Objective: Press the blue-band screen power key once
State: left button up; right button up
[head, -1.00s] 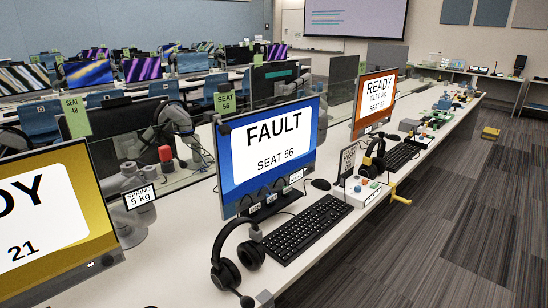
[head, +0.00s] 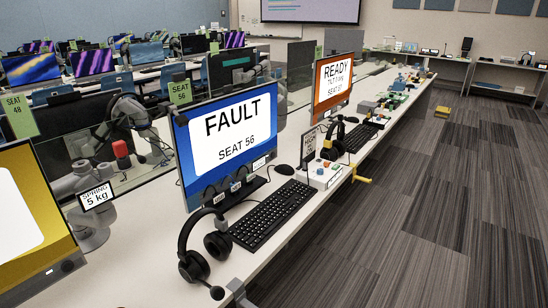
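The blue-band screen (head: 183,160) stands on the long white desk, left of the middle of the head view. It has a blue border around a white panel reading FAULT, SEAT 56. Small tags (head: 236,186) hang along its lower edge, and a white label (head: 260,163) sits near its lower right corner. I cannot make out its power key at this size. Neither of my grippers is in view.
A black headset (head: 191,264) and a keyboard (head: 272,214) lie before the screen, with a mouse (head: 284,169) to the right. A yellow-band screen (head: 50,243) stands left, an orange-band READY screen (head: 318,107) right.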

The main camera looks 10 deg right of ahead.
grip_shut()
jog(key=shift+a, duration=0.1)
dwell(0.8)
